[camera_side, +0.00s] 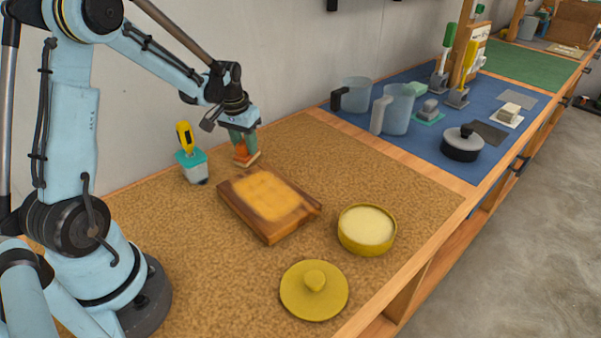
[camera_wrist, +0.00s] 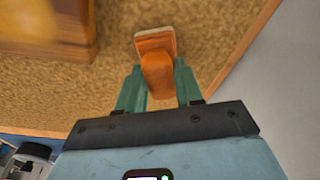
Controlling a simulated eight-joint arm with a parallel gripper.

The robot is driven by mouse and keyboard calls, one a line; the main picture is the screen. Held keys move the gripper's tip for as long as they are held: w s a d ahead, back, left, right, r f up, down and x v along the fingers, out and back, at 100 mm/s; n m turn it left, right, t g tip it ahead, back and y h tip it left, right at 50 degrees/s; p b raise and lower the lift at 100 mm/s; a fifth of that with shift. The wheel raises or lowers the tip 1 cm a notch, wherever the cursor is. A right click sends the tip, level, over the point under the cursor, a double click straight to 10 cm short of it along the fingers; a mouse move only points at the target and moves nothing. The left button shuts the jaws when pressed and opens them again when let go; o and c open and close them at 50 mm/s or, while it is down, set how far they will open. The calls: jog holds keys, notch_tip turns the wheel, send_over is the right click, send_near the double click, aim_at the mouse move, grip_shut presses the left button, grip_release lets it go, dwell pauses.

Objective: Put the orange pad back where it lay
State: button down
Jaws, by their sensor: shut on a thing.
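The orange pad, an orange grip on a pale flat base, hangs in my gripper (camera_side: 243,140) behind the wooden tray in the side view; its base (camera_side: 247,160) shows just below the fingers. In the wrist view the orange pad (camera_wrist: 156,58) sits between the two green fingers of my gripper (camera_wrist: 160,84), which are shut on its grip. The base is at or just above the cork surface (camera_side: 170,240); I cannot tell if it touches. The fingers partly hide the grip in the side view.
The wooden tray (camera_side: 228,190) with a yellow inside lies close by. A yellow tin (camera_side: 364,240) and yellow lid (camera_side: 313,294) lie in front. The blue mat (camera_side: 420,150) holds jugs and a black pot.

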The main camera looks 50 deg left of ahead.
jog(key=c, duration=0.7)
grip_release()
jog(key=shift+o, duration=0.2)
jog(key=o, duration=0.6)
jog(key=shift+c, duration=0.2)
jog(key=shift+r, duration=0.1)
jog(key=shift+s+d+r, duration=0.1)
jog(key=shift+s+r, duration=0.1)
jog(key=shift+r, duration=1.1)
jog(key=shift+s+d+r, duration=0.1)
jog(key=shift+s+r, duration=0.05)
jog(key=shift+r, duration=1.1)
jog(key=shift+s+d+r, duration=0.1)
jog(key=shift+s+r, duration=0.1)
jog(key=shift+r, duration=1.1)
jog(key=shift+r, duration=0.15)
notch_tip(320, 180, up, 12)
jog(key=s, duration=0.1)
jog(key=shift+s+d, duration=0.3)
jog(key=shift+s, duration=0.1)
